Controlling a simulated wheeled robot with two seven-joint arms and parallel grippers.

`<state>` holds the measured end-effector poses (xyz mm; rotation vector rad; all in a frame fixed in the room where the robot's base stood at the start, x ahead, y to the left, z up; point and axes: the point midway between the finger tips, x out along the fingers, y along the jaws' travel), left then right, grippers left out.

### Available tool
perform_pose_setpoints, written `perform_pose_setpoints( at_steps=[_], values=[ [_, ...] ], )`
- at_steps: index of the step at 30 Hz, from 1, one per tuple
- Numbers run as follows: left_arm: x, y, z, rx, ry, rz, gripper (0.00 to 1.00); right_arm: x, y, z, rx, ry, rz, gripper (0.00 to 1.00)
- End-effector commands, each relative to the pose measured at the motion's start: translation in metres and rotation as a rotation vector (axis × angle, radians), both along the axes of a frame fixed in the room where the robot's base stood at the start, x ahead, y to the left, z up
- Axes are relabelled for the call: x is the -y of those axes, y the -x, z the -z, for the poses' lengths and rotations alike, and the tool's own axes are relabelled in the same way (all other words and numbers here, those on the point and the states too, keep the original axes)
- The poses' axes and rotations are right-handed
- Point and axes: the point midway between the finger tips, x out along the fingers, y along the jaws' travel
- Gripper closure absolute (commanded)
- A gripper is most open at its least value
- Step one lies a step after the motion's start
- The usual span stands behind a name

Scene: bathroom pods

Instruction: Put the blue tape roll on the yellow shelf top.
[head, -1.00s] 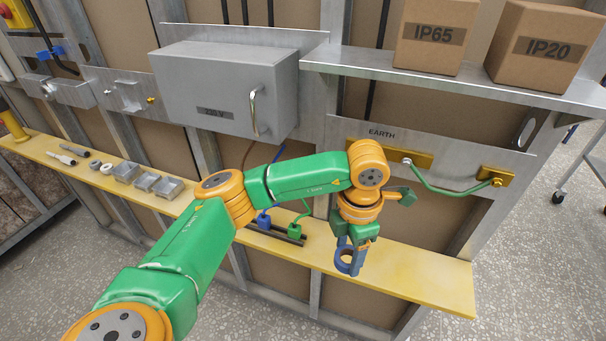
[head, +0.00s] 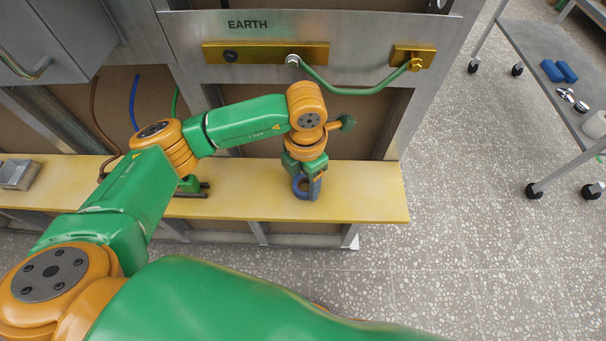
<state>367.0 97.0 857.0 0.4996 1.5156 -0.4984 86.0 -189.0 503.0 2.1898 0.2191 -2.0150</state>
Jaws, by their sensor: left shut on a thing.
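My left gripper (head: 308,178) points down over the right part of the yellow shelf top (head: 365,195). It is shut on the blue tape roll (head: 298,188), a small ring that stands on edge with its hole facing me. The roll shows in front of the yellow surface. I cannot tell whether its lower edge touches the shelf. The gripper's fingers hide part of the roll. My right gripper is not in view.
A green connector block (head: 189,186) on a dark rail stands on the shelf to the left. The shelf's right end is bare. Above runs an earth bar (head: 265,52) with a green cable (head: 350,91). A grey trolley (head: 540,60) stands at right.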

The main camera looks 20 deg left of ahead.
Motion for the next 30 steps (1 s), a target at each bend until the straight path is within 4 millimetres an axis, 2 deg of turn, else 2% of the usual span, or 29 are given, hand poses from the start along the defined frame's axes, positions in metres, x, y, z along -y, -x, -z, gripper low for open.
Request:
perform_pose_setpoints(
  at_steps=[1, 2, 5, 14, 17, 20, 27, 30],
  values=[
    [0.000, 0.000, -0.001, 0.000, -0.001, 0.000, 0.90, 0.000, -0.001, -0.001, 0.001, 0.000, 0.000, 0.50],
    [-0.001, 0.000, -0.001, -0.001, -0.002, -0.001, 0.33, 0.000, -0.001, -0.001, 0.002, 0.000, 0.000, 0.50],
    [-0.001, 0.000, -0.001, -0.001, -0.002, 0.000, 0.06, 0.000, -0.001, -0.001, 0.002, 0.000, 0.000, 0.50],
    [-0.001, 0.000, -0.002, 0.000, -0.001, 0.000, 0.06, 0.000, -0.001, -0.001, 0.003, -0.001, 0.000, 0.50],
    [0.000, -0.001, -0.010, 0.001, 0.000, -0.001, 0.06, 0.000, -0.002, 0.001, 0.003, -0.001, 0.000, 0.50],
    [0.000, -0.001, -0.029, 0.006, -0.001, 0.001, 0.06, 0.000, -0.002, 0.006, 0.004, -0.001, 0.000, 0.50],
    [0.000, -0.001, -0.096, 0.005, 0.000, 0.000, 0.06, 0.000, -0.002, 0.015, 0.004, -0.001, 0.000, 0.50],
    [-0.001, -0.001, -0.113, 0.003, -0.003, 0.000, 0.06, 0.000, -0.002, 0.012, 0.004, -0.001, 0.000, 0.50]
  ],
)
